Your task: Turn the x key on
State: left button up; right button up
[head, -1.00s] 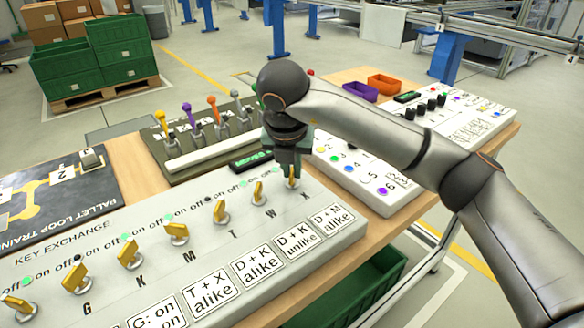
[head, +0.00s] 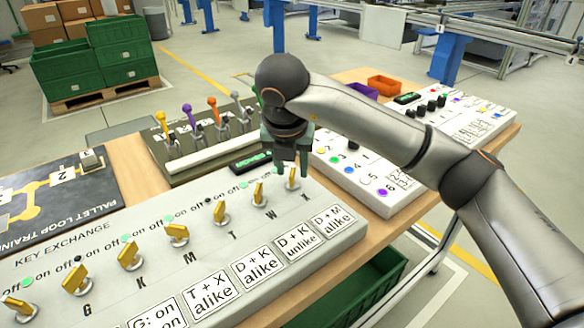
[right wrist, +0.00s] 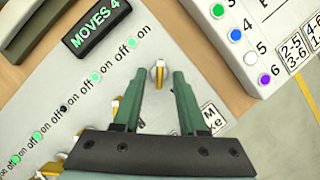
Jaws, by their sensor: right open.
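The x key (head: 292,178) is the brass key at the right end of the white key exchange board (head: 330,238). It stands in its lock above the letter X. In the right wrist view the x key (right wrist: 159,74) sits between my open fingertips, with a gap on each side. A light between "off" and "on" beside it (right wrist: 131,44) glows green. My right gripper (head: 291,170) is open just above and around the key; it also shows in the right wrist view (right wrist: 158,76). My left gripper is not in view.
Several other brass keys, such as the W key (head: 258,193), stand in a row to the left. A display reading "MOVES 4" (right wrist: 92,26) lies behind the board. A lever panel (head: 205,150) stands behind, and a white button panel (head: 378,195) to the right.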

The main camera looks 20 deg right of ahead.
jog(key=p+v, duration=0.2)
jog(key=v, duration=0.9)
jog(key=shift+r, duration=0.2)
